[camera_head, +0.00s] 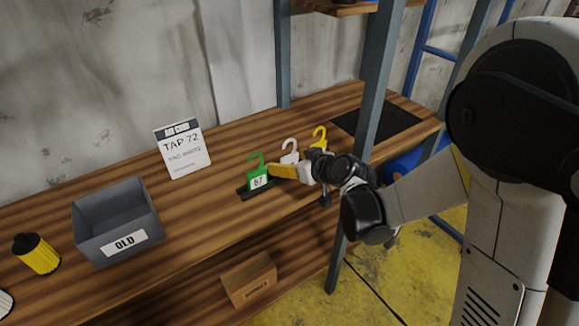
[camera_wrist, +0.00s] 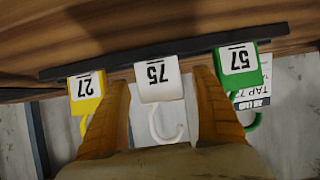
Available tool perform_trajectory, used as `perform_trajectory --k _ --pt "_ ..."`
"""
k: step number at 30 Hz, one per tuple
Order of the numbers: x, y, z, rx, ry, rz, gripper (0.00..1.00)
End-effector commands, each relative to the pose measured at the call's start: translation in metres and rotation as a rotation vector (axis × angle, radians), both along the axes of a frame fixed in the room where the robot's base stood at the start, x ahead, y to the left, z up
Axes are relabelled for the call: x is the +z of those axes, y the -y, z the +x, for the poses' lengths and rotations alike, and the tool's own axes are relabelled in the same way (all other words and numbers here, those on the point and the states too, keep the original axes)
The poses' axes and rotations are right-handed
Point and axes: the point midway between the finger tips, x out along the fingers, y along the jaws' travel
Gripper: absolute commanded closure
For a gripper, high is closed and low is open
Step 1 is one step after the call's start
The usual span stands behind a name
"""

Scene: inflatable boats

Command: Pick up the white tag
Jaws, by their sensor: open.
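The white tag (camera_wrist: 158,80) has a dark number on its face and a hook. It stands in a dark rack (camera_wrist: 120,66) between a yellow tag (camera_wrist: 86,90) and a green tag (camera_wrist: 238,64). In the head view the hook of the white tag (camera_head: 290,149) shows, but its body is hidden behind my gripper. My gripper (camera_wrist: 162,84) is open, with one orange finger on each side of the white tag. The fingers look close to its edges; I cannot tell whether they touch it. The green tag (camera_head: 257,176) and yellow tag (camera_head: 319,137) also show in the head view.
The rack stands on a wooden bench (camera_head: 215,215). A grey bin (camera_head: 90,232) marked OLD and a white sign (camera_head: 184,156) stand to the left. A blue-grey post (camera_head: 371,100) rises close to my arm. A cardboard box (camera_head: 250,281) is on the lower shelf.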

Motion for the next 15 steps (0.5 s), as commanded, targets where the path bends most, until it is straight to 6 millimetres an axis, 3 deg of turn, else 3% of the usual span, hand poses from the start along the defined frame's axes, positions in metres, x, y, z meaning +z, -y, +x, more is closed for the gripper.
perform_trajectory --k 4,9,15 --pt "0.0012 0.0004 -0.0004 0.0 0.0 0.0 0.24" --pt "0.0013 0.0005 -0.0005 0.0 0.0 0.0 0.74" --pt "0.0012 0.0005 -0.0005 0.0 0.0 0.0 0.74"
